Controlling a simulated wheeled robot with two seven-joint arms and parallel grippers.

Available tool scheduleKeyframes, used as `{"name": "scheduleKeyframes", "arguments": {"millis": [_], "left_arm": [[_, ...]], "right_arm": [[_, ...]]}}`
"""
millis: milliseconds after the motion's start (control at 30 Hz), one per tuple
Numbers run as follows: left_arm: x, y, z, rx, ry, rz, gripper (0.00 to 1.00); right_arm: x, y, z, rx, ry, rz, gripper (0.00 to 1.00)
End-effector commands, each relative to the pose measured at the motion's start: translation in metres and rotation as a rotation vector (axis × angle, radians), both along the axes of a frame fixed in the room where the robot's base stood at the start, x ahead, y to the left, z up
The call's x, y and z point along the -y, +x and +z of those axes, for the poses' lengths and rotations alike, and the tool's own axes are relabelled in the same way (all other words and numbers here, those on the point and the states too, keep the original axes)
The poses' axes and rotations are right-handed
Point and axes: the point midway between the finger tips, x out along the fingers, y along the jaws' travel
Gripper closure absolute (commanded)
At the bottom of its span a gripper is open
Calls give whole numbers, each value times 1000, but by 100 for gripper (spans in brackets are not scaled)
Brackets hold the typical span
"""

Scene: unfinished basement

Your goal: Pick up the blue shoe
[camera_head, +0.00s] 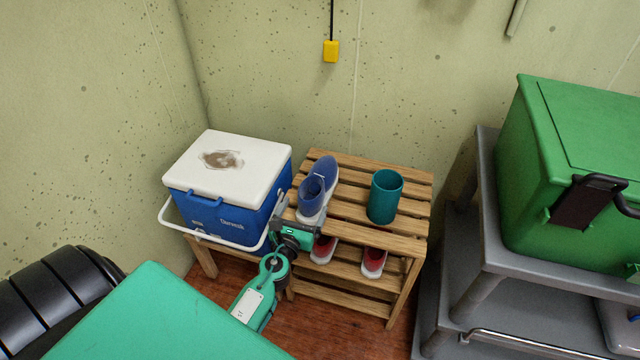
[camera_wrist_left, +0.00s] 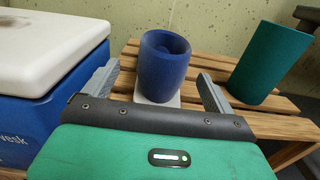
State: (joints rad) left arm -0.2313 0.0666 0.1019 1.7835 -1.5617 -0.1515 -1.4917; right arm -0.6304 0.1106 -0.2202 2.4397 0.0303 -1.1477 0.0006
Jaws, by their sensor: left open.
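The blue shoe (camera_head: 325,173) with a white sole stands on the top shelf of the slatted wooden rack (camera_head: 350,212). In the left wrist view the shoe (camera_wrist_left: 163,62) stands between the two fingers, with its heel end facing the camera. My left gripper (camera_head: 293,212) reaches in at the front left of the shoe. In the left wrist view the left gripper (camera_wrist_left: 157,88) is open, with one grey finger on each side of the shoe. Contact with the shoe cannot be made out. The arm hides part of the rack's front. My right gripper is not in view.
A teal cup (camera_head: 385,196) stands right of the shoe. A blue cooler with a white lid (camera_head: 228,165) stands close on the left. Red shoes (camera_head: 374,262) sit on the lower shelf. A green box (camera_head: 580,170) rests on a grey cart (camera_head: 487,215) at right.

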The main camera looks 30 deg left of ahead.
Motion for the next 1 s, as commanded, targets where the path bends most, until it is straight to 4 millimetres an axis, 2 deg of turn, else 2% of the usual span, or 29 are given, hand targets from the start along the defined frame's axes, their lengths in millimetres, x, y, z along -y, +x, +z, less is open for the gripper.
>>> {"name": "scheduleKeyframes", "arguments": {"millis": [167, 400, 767, 1000], "left_arm": [[-2, 15, -1, 1, -2, 0, 11], [-7, 45, -3, 0, -1, 1, 11], [-9, 52, -4, -1, -1, 0, 11], [-9, 52, -4, -1, -1, 0, 58]], "right_arm": [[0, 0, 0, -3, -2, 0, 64], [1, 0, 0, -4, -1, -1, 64], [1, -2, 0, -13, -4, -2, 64], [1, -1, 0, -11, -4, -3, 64]]}}
